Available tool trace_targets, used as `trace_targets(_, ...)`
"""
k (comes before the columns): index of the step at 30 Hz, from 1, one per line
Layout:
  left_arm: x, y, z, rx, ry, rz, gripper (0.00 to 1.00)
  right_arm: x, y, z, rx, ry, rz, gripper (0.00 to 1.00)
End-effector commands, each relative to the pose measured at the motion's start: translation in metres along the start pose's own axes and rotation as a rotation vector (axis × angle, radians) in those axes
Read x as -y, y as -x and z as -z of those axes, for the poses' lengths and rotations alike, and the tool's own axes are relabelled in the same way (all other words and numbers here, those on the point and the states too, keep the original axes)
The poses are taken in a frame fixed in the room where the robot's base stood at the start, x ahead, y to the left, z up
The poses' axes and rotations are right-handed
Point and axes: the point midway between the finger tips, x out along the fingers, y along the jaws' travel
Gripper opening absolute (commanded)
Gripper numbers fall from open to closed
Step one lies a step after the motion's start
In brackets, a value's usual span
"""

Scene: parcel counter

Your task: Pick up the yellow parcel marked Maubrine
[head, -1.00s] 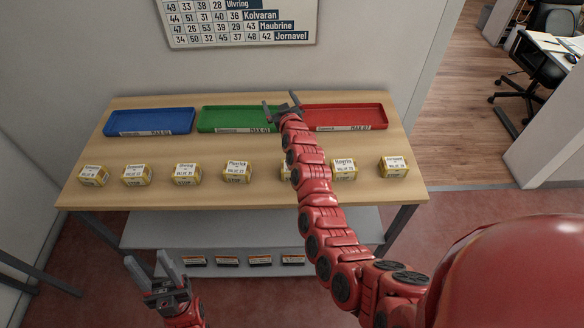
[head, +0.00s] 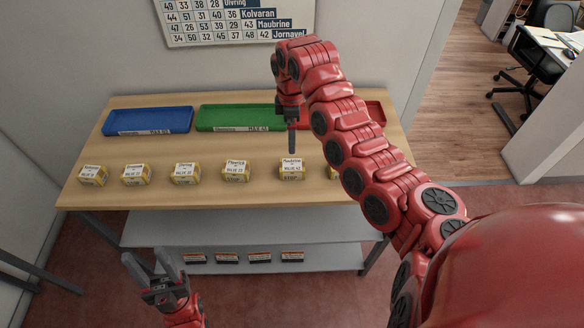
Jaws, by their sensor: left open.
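The yellow parcel whose white label seems to read Maubrine (head: 292,175) stands in the row on the wooden counter. My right gripper (head: 292,144) points down just above and behind it in the picture, apart from it as far as I can see. Its fingers show edge-on, so their gap is hidden. My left gripper (head: 150,266) is open and empty at the lower left, in front of the counter and low.
Several similar yellow parcels (head: 237,174) stand in the same row; my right arm hides those at the right end. Behind are a blue tray (head: 148,132), a green tray (head: 240,128) and a partly hidden red tray (head: 376,112). A number chart (head: 238,20) hangs on the wall.

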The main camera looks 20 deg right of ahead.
Motion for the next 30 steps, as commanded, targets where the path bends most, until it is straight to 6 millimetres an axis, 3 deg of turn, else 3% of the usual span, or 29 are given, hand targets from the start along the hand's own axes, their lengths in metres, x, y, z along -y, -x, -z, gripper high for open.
trace_targets(9,0.0,-0.005,0.001,0.0,0.0,0.0,0.5,0.0,-0.056,0.002,-0.003,-0.001,-0.001,1.0)
trace_targets(15,0.0,0.006,-0.001,0.0,0.0,0.0,0.5,-0.001,-0.088,0.002,-0.001,-0.002,-0.002,1.0)
trace_targets(23,-0.001,0.009,-0.002,0.0,0.0,0.0,0.5,-0.002,-0.1,0.001,-0.003,-0.002,-0.005,1.0)
trace_targets(30,0.001,-0.015,0.003,0.0,0.0,0.0,0.5,-0.003,-0.12,-0.002,0.0,-0.001,0.002,1.0)
